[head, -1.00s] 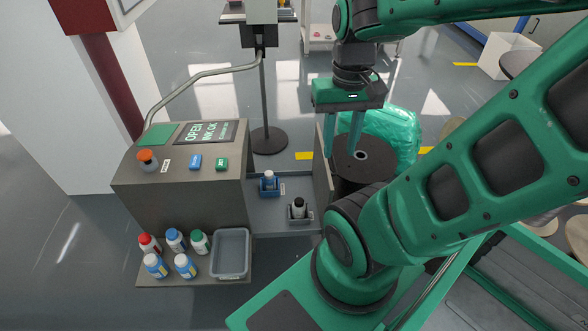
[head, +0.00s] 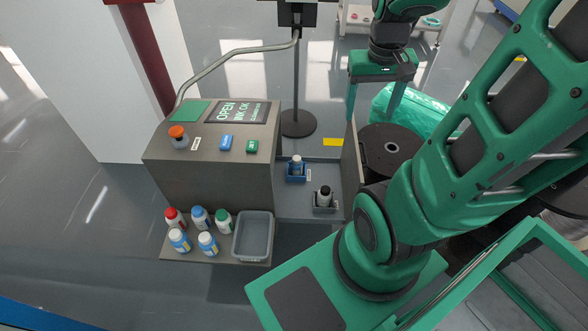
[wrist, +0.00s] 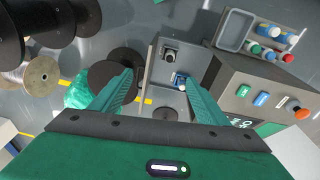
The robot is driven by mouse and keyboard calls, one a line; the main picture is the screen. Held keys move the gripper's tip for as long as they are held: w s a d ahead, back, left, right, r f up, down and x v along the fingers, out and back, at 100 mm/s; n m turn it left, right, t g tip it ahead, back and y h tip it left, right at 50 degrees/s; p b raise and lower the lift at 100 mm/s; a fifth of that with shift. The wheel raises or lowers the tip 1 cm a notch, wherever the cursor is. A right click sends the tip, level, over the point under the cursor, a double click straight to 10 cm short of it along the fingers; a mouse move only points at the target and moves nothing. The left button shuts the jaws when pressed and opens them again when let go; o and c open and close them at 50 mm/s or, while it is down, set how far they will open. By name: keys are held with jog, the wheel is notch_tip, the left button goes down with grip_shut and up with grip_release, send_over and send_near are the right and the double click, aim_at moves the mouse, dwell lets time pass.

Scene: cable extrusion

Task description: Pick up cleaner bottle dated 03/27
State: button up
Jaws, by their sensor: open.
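Several small bottles stand on the low ledge of the grey machine: a red-capped one (head: 174,218), a blue-capped one (head: 199,217), a green-capped one (head: 221,222), and two white-capped ones with blue labels (head: 179,240) (head: 208,244). Their printed dates are too small to read, so I cannot tell which says 03/27. The group also shows in the wrist view (wrist: 275,37). My gripper (head: 376,112) is open and empty, high above the floor to the right of the machine, far from the bottles. In the wrist view its two fingers (wrist: 165,92) are spread wide.
A grey tray (head: 253,237) sits beside the bottles. The machine (head: 215,170) has a sloped panel and orange knob (head: 178,133). A black spool (head: 391,150) and green bag (head: 420,112) are near my gripper.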

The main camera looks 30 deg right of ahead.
jog(key=w+d+f+t+h, duration=0.1)
jog(key=w+d+f, duration=0.35)
jog(key=w, duration=0.55)
jog(key=n+t+h, duration=0.1)
jog(key=n+t, duration=0.2)
jog(key=t, duration=0.5)
send_over(298, 163)
jog(key=d, duration=0.2)
notch_tip(298, 163, down, 38)
jog(key=s+a+f+t+h, duration=0.1)
jog(key=s+a+f+t, duration=0.35)
jog(key=f, duration=0.75)
jog(key=shift+m+g, duration=0.4)
jog(key=shift+g, duration=0.45)
jog(key=x, duration=0.8)
jog(key=shift+s+d+f, duration=0.2)
jog(key=shift+d, duration=0.1)
jog(key=shift+c, duration=0.6)
jog(key=c, duration=1.2)
